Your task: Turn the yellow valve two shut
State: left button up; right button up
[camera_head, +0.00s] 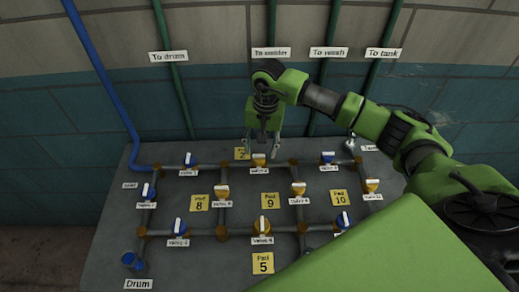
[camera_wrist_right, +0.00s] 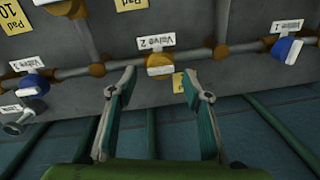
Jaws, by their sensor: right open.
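Valve two (camera_head: 259,160) is a yellow knob with a white bar on top. It sits on the back pipe run of the grey panel, between two brass joints. In the right wrist view the yellow valve (camera_wrist_right: 160,70) is near the top middle, beside its "Valve 2" label (camera_wrist_right: 157,41). Its white bar looks roughly in line with the pipe there. My right gripper (camera_head: 262,148) is open and empty, just behind and above the valve in the head view. In the wrist view its fingertips (camera_wrist_right: 158,80) spread to either side of the valve, apparently clear of it. My left gripper is out of view.
A blue valve (camera_head: 190,160) and another blue valve (camera_head: 328,158) flank valve two on the same pipe run. More yellow and blue valves stand nearer. Yellow pad signs (camera_head: 270,200) lie between pipes. Green pipes (camera_head: 170,70) climb the wall behind.

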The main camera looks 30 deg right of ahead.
aim_at(259, 155)
notch_tip(259, 155, down, 2)
jog(key=shift+a+f, duration=0.1)
jog(key=shift+f+p, duration=0.3)
jog(key=shift+f, duration=0.1)
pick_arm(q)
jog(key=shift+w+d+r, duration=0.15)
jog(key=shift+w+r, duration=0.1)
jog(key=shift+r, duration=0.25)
pick_arm(e)
jog(key=shift+f, duration=0.1)
jog(key=c, duration=1.1)
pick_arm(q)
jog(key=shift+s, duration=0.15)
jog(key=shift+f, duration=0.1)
